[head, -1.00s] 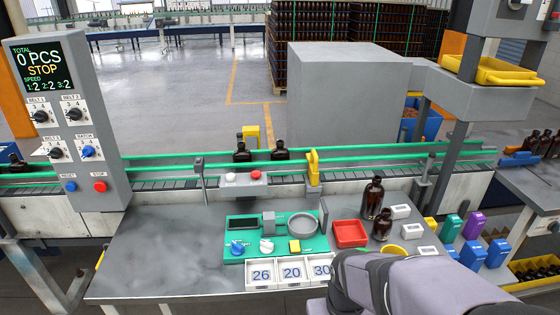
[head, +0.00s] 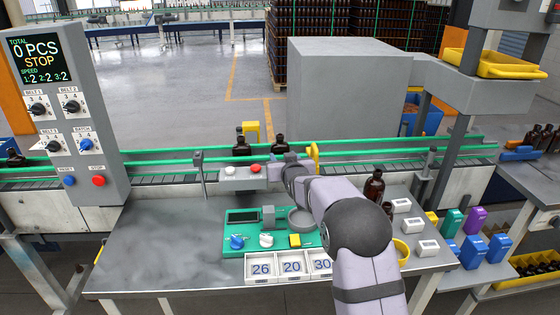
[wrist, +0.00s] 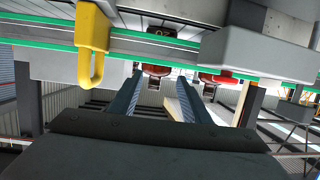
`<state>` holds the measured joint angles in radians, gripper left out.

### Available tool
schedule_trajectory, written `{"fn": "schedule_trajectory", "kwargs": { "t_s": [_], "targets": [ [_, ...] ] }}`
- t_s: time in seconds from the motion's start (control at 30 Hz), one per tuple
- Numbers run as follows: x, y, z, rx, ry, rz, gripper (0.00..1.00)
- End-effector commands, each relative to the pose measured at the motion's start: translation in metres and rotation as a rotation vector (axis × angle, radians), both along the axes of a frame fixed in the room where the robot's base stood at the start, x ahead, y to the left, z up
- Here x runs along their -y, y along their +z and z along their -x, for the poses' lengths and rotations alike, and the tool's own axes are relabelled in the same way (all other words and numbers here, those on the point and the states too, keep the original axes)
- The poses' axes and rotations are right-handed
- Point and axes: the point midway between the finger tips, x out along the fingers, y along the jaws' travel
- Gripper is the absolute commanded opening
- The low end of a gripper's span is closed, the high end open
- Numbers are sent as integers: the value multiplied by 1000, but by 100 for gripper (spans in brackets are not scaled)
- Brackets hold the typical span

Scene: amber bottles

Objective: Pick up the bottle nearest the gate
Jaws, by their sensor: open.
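My gripper (head: 278,160) is at the belt's near side, just in front of the right bottle, whose lower part is hidden. In the wrist view my gripper (wrist: 155,80) is open, its two fingers pointing ahead. A reddish-brown bottle part (wrist: 156,70) shows between the fingertips; contact cannot be told. The gate (wrist: 91,42) is at the left there.
A button box (head: 243,177) with white and red buttons is close left of my gripper. Green rails (head: 400,145) run along the belt. Another amber bottle (head: 374,186) stands on the bench, right of my arm. The bench's left part (head: 165,235) is clear.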

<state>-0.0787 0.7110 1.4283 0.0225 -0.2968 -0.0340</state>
Motion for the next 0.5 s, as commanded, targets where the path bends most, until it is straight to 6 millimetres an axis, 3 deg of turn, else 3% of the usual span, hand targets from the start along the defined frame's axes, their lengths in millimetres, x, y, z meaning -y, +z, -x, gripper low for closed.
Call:
{"fn": "schedule_trajectory", "kwargs": {
  "t_s": [0.2, 0.5],
  "targets": [
    [0, 2, -28, 209, -42, -22, 43],
    [3, 9, -34, 274, -62, -25, 43]
  ]
}}
